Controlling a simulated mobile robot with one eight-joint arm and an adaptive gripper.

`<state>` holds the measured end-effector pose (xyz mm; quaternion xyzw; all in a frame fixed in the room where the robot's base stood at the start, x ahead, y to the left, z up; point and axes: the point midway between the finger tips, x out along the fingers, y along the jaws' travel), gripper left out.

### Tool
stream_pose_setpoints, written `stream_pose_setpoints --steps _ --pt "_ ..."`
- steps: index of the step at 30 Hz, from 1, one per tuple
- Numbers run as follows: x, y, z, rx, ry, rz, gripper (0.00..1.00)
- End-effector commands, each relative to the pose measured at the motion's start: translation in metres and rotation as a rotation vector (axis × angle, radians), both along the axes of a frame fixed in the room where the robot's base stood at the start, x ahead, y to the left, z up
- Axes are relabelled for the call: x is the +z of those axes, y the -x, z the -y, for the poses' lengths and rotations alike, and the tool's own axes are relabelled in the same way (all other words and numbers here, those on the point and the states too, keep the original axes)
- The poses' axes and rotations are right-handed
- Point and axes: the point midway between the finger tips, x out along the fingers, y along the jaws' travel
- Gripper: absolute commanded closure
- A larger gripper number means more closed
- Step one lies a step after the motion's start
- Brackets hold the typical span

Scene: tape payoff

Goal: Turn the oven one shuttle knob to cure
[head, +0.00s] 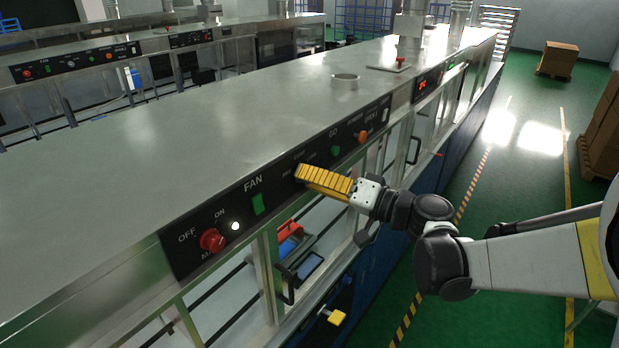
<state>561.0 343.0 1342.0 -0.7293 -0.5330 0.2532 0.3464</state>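The oven's black control panel (290,180) runs along the front edge of the long steel top. My gripper (300,173), with yellow ribbed fingers, reaches left from the arm to the middle of this panel. Its fingertips are at or just in front of the panel, between the FAN switch and the GO button. A knob at that spot is hidden by the fingers, and small labels beside them are too blurred to read. I cannot tell whether the fingers touch or grip anything, or where the shuttle knob points.
The same panel carries a red OFF/ON knob (212,240), a white light (235,226), a green FAN switch (258,204), a green GO button (335,150) and an orange knob (362,137). The green aisle is clear.

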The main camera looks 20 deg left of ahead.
Motion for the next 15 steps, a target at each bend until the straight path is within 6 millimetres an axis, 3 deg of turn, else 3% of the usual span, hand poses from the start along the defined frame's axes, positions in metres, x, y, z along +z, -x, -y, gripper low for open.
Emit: stream_pose_setpoints --steps 5,9,15 --pt "0.0001 0.0000 0.0001 0.000 0.000 0.000 0.64" --pt "0.0001 0.0000 0.0002 0.000 0.000 0.000 1.00" --pt "-0.0002 0.0000 0.0004 0.000 -0.001 -0.003 1.00"
